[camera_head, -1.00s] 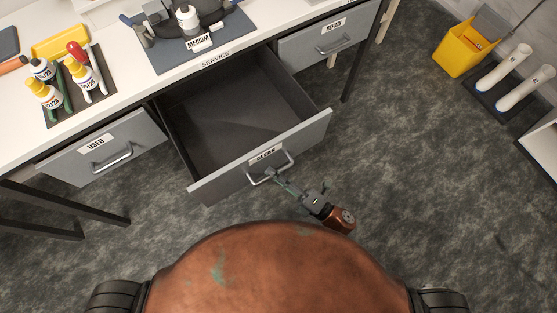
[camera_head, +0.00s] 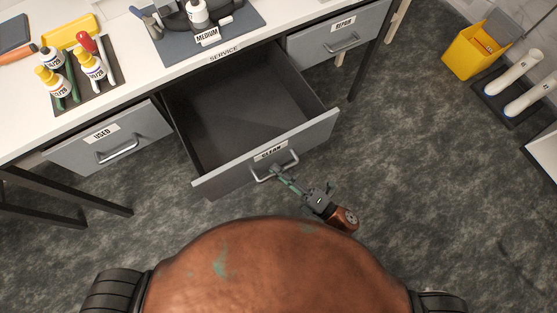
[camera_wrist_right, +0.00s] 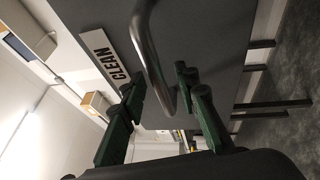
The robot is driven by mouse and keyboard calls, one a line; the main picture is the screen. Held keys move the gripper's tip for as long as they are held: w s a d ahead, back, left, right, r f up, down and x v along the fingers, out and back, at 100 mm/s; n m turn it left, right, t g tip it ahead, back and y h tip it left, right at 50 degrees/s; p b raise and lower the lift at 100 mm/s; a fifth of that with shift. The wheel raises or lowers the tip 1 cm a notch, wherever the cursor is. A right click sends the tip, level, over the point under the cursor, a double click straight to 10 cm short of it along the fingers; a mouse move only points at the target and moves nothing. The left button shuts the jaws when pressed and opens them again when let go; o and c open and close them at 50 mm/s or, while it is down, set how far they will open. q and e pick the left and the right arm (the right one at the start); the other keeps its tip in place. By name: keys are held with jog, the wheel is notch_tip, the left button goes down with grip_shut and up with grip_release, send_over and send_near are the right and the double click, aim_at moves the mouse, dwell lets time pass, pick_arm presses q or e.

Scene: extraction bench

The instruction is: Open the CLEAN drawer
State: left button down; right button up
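The CLEAN drawer (camera_head: 224,112) is pulled well out from under the bench, and its inside looks empty. Its grey front carries a CLEAN label (camera_head: 270,150) and a bar handle (camera_head: 277,167). My right gripper (camera_head: 283,177) is at the handle, on the outer side of the drawer front. In the right wrist view the handle (camera_wrist_right: 152,55) passes between its two fingers (camera_wrist_right: 160,88). The fingers stand apart with gaps beside the bar, so the gripper looks open around it. My left gripper is out of view.
The USED drawer (camera_head: 118,148) and REPAIR drawer (camera_head: 341,41) are shut on either side. Bottles (camera_head: 93,66) stand on a dark mat on the bench. A yellow bucket (camera_head: 470,52) stands on the floor at the right. The floor right of the drawer is clear.

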jog(key=v, duration=1.2)
jog(key=shift+f, duration=0.1)
